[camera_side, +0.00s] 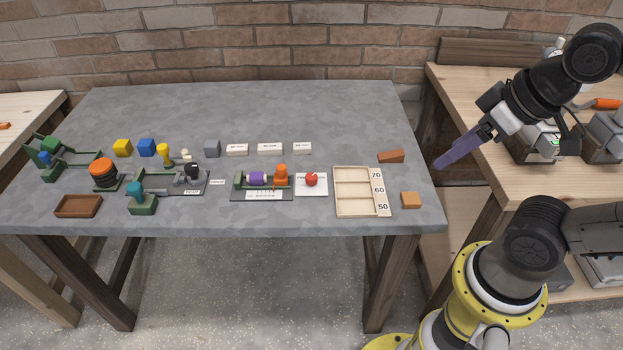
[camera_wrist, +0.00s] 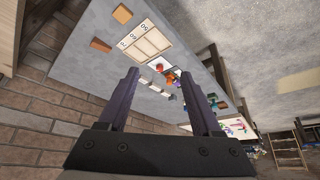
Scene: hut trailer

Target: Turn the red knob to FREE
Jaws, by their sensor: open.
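The red knob (camera_side: 311,180) sits on a small white plate (camera_side: 311,190) near the front middle of the grey table, between the device with the purple roller and the wooden tray. In the side view the plate's markings are too small to read, so I cannot tell the knob's setting. In the wrist view the knob (camera_wrist: 159,67) is small and far off, between the fingers. My gripper (camera_side: 447,160) is up at the right, above the table's right edge and well apart from the knob. In the wrist view its two purple fingers (camera_wrist: 163,90) are spread and empty.
A device with a purple roller (camera_side: 257,180) and orange part stands left of the knob. A wooden tray (camera_side: 352,191) marked 70, 60, 50 lies to its right. White labelled blocks (camera_side: 270,148) stand behind. Brown (camera_side: 391,156) and orange (camera_side: 411,200) blocks lie near the right edge.

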